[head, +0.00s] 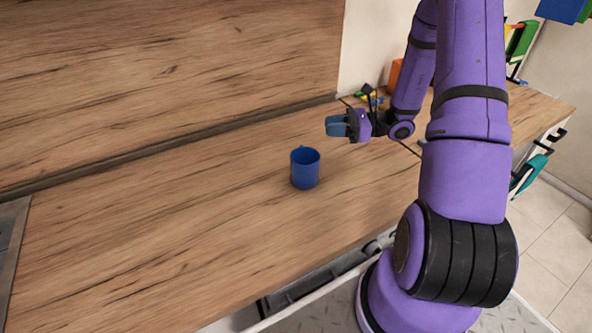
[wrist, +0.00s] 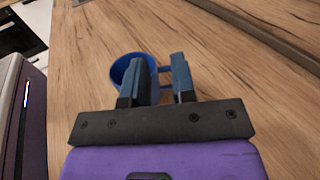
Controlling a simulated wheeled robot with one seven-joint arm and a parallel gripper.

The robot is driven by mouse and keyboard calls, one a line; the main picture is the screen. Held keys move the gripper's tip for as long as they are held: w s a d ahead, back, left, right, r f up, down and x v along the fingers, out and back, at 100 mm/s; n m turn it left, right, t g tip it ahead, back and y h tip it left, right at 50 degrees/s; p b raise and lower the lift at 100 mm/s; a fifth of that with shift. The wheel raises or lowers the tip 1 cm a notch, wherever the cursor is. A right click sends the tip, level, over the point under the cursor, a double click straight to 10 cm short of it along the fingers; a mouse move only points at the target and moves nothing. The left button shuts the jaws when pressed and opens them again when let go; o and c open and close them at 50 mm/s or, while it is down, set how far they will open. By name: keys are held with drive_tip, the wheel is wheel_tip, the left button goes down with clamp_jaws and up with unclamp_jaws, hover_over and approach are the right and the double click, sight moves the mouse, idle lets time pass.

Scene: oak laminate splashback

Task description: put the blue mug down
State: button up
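The blue mug (head: 305,170) stands upright on the wooden counter (head: 190,225), in the middle of the head view. My gripper (head: 337,126) is above and to the right of the mug in the head view, with a visible gap between them. In the wrist view the mug (wrist: 128,72) lies beyond the fingers, partly hidden by the left one. Its handle shows between the two fingers (wrist: 164,80). The fingers are apart with nothing held between them.
An orange object (head: 395,75) and small coloured items (head: 372,99) sit at the back right, near my arm. A wooden splashback (head: 170,80) runs along the counter's back. A dark-framed panel (head: 12,250) is at the left edge. The counter left of the mug is clear.

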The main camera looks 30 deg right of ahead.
sight(307, 151)
drive_tip(key=shift+m+t, duration=0.8)
drive_tip(key=shift+m, duration=0.1)
drive_tip(key=f, duration=0.6)
drive_tip(key=d+f, duration=0.1)
drive_tip(key=f, duration=0.2)
drive_tip(key=shift+w+f, duration=0.25)
drive_tip(key=shift+f, duration=0.05)
drive_tip(key=shift+w+a+f, duration=0.3)
drive_tip(key=shift+w+a, duration=0.15)
drive_tip(key=shift+a, duration=0.15)
drive_tip(key=shift+x, duration=2.95)
clamp_jaws()
